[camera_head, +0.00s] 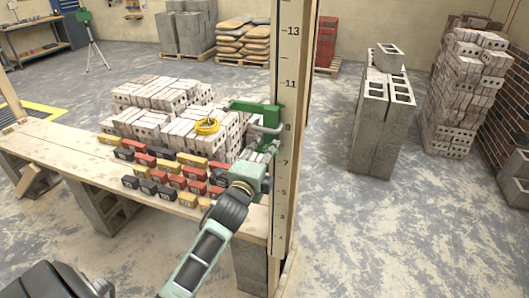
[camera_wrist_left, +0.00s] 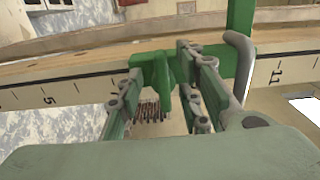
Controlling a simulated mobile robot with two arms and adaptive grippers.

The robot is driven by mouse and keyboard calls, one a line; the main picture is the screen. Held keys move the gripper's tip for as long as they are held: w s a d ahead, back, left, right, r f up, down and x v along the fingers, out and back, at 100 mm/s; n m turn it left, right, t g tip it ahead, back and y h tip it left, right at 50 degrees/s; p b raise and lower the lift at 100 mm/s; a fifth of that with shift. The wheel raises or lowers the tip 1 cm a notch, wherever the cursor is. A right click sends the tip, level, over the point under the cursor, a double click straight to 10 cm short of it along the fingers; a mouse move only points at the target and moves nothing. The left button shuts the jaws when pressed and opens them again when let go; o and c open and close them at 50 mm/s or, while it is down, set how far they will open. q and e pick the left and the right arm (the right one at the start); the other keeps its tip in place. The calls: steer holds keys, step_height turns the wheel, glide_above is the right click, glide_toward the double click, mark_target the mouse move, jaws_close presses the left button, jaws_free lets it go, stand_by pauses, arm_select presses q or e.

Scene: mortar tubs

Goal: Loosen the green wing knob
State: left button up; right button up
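A green clamp (camera_head: 268,114) with a grey bent rod (camera_head: 268,129) sits on the upright pole with numbers (camera_head: 288,70). The left wrist view shows the green wing knob (camera_wrist_left: 163,73) beneath this pole's marked face. My left gripper (camera_head: 270,148) is up at the clamp from below, its arm rising from the bottom of the head view. In the left wrist view its two fingers (camera_wrist_left: 160,85) stand apart, with the knob between their tips. Whether both pads touch the knob is not clear. The fingers hide the knob in the head view. My right gripper is not in view.
Grey blocks (camera_head: 372,125) and a tall brick stack (camera_head: 466,90) stand right. The floor between is free.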

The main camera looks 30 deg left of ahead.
arm_select(q)
steer(key=c, duration=0.6)
jaws_close()
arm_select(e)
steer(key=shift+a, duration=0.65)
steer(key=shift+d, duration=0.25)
